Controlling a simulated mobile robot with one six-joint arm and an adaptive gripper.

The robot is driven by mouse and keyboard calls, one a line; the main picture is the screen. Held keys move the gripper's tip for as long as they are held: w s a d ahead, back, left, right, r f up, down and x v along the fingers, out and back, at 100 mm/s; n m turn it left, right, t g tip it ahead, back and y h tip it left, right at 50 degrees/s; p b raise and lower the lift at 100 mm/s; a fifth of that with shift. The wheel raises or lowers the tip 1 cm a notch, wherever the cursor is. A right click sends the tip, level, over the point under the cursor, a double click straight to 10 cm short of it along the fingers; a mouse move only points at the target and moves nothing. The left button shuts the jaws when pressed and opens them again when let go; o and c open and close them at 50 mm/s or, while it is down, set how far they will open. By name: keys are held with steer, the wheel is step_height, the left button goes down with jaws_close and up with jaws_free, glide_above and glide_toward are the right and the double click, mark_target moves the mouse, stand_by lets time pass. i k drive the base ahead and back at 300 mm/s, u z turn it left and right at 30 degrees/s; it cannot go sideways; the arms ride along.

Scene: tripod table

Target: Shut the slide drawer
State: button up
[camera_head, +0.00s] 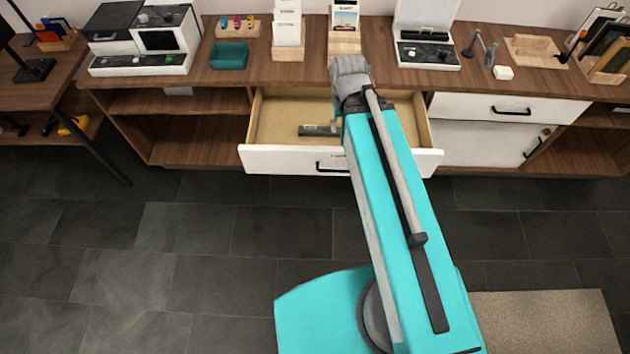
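The slide drawer (285,160) is pulled out from the wooden counter, below its middle. It has a white front, a black handle (328,167) and a pale wooden inside. My teal and grey arm crosses in front of the drawer and hides part of its front and inside. The grey joints at the arm's far end show above the drawer, near the counter edge. I cannot make out my gripper or its fingers. A small dark grey piece (318,130) shows inside the drawer left of my arm; I cannot tell what it is.
The wooden counter (300,68) carries a white machine (140,45), a teal tray (229,56), card stands and an open white case (428,50). White fronts at right, including an upper drawer front (500,107), look shut. The dark tiled floor at left is clear.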

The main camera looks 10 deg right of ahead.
mark_target(278, 143)
steer(key=k, duration=0.2)
steer(key=z, duration=0.1)
steer(key=i, duration=0.9)
steer(key=z, duration=0.7)
steer(key=k, duration=0.35)
steer(key=u, duration=0.05)
